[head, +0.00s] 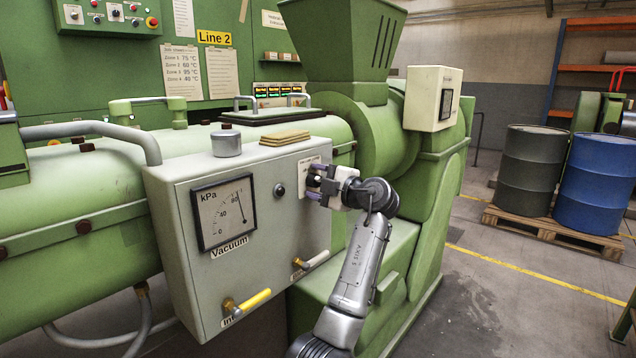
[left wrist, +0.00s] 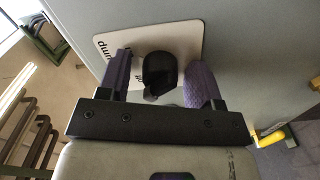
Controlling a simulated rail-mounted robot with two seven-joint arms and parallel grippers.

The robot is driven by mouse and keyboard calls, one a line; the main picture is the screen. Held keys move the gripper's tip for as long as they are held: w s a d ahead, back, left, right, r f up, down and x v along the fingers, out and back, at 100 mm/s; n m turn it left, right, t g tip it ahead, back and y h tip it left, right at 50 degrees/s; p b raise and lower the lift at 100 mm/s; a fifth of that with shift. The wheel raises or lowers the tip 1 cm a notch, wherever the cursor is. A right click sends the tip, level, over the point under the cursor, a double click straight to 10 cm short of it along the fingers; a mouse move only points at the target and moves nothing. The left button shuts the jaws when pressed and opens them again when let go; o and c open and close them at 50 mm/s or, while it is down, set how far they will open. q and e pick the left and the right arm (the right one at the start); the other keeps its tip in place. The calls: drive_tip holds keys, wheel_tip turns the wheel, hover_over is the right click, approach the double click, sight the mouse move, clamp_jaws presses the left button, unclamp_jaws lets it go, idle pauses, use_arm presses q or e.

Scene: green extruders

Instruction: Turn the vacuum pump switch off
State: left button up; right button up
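The pump switch is a black rotary knob (left wrist: 158,72) on a white plate (left wrist: 190,38) with partly hidden lettering that includes "ump". My left gripper (head: 313,184) is at the plate. In the left wrist view its two purple fingers (left wrist: 160,82) stand apart, one on each side of the knob, with gaps visible between them and it. The knob's exact setting is hard to read. My right gripper is not in view.
A green hopper (head: 345,45) and extruder body stand behind. Barrels (head: 595,180) on a pallet stand at right, beyond open floor.

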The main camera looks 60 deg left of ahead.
use_arm(q)
drive_tip(key=p+v, duration=0.2)
drive_tip(key=v, duration=1.1)
drive_tip(key=shift+d, duration=0.35)
drive_tip(key=shift+w, duration=0.1)
